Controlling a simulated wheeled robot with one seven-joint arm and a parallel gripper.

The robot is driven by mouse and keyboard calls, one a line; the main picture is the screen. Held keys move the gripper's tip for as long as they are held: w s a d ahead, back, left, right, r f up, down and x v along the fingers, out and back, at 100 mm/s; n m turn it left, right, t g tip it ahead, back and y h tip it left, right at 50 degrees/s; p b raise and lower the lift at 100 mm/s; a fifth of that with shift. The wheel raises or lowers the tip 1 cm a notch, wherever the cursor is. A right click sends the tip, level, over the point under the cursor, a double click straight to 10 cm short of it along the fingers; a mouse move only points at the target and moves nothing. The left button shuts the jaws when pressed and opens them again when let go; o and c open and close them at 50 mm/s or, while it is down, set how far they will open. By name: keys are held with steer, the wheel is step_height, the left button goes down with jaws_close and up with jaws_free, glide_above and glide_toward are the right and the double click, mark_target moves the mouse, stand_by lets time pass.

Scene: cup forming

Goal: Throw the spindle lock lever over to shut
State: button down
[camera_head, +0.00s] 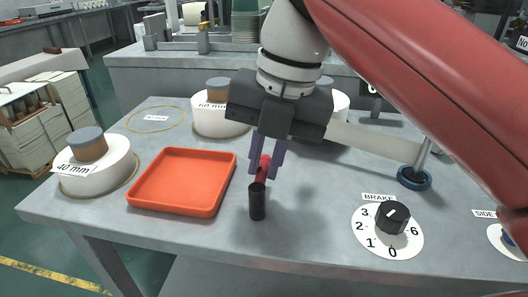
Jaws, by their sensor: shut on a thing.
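The lever shows as a short red bar (264,168) beside a black upright post (257,202) on the grey bench top. I take this red piece to be the spindle lock lever; no label on it shows. My gripper (266,168) points down with its two purple fingers on either side of the red bar, shut on it. The fingers hide part of the bar. The bar's far end and how it joins the post cannot be made out clearly.
An orange tray (182,208) lies left of the post. A brake dial (393,216) is to the right, with a pale arm and blue-ringed rod (414,179) behind it. White round blocks (93,165) stand at left and back. Bare bench (310,215) lies between post and dial.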

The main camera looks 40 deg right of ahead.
steer(key=shift+r, duration=0.1)
stand_by(0.3)
steer(key=c, duration=1.4)
jaws_free()
steer(key=shift+c, duration=0.2)
step_height(320, 180, up, 7)
steer(key=s+d, duration=0.1)
steer(key=shift+p, duration=0.4)
steer(key=shift+r, duration=0.1)
